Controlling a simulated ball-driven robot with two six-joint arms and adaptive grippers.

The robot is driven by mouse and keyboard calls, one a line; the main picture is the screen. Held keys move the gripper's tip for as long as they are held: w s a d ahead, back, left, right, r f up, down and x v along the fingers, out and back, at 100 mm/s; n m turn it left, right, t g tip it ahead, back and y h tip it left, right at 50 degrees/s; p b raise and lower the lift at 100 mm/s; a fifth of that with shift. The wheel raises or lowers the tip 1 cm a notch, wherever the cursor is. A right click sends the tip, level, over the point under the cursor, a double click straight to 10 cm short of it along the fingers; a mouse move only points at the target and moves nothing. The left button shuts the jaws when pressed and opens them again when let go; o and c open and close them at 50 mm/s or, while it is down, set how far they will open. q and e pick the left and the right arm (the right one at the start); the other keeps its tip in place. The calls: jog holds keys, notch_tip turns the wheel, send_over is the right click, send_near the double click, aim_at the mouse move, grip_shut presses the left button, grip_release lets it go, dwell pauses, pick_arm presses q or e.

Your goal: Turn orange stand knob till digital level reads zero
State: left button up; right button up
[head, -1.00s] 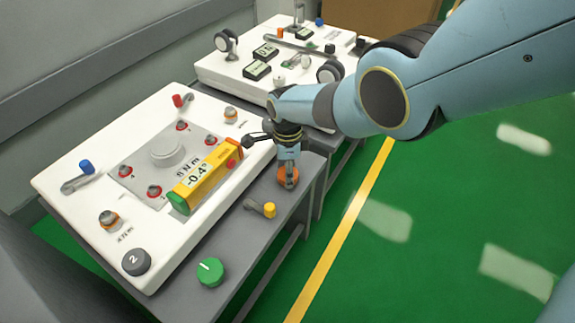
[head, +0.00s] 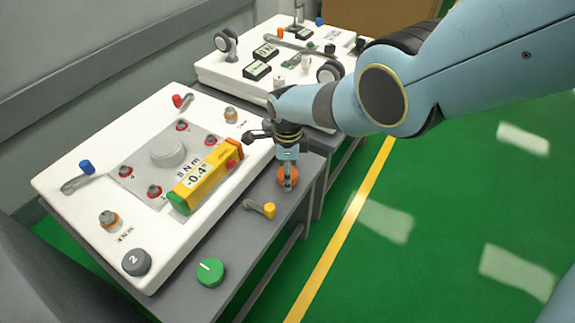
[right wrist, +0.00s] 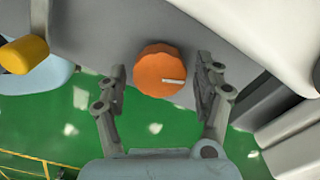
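The orange stand knob (head: 294,174) is on the front face of the grey stand, at its right end. In the right wrist view the orange knob (right wrist: 154,74) shows a pale mark pointing right. My right gripper (head: 287,183) is at the knob. In the right wrist view its two fingers (right wrist: 160,82) are open, one on each side of the knob, with visible gaps. The yellow digital level (head: 212,172) lies on the white panel and reads -0.4°. My left gripper is not in view.
A yellow-tipped lever (head: 269,210) and a green knob (head: 210,272) are on the same stand front. A grey knob marked 2 (head: 136,262) sits at the panel's near corner. A second white panel (head: 215,68) stands behind. Green floor is free at the right.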

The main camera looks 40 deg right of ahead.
jog(key=shift+o, duration=0.3)
jog(key=shift+r, duration=0.15)
jog(key=shift+w+r, duration=0.1)
jog(key=shift+r, duration=0.45)
notch_tip(320, 180, up, 11)
jog(key=shift+f, duration=0.15)
jog(key=s+f+n, duration=0.8)
jog(key=s+f, duration=0.2)
jog(key=s, duration=0.6)
jog(key=s+f+n, duration=0.9)
jog(key=s+f, duration=0.1)
jog(key=s, duration=0.6)
jog(key=s+f+n, duration=0.8)
jog(key=s+f, duration=0.2)
jog(key=s, duration=0.7)
jog(key=shift+d+n+t+h, duration=0.15)
jog(key=shift+n+t+h, duration=0.15)
jog(key=shift+h, duration=0.1)
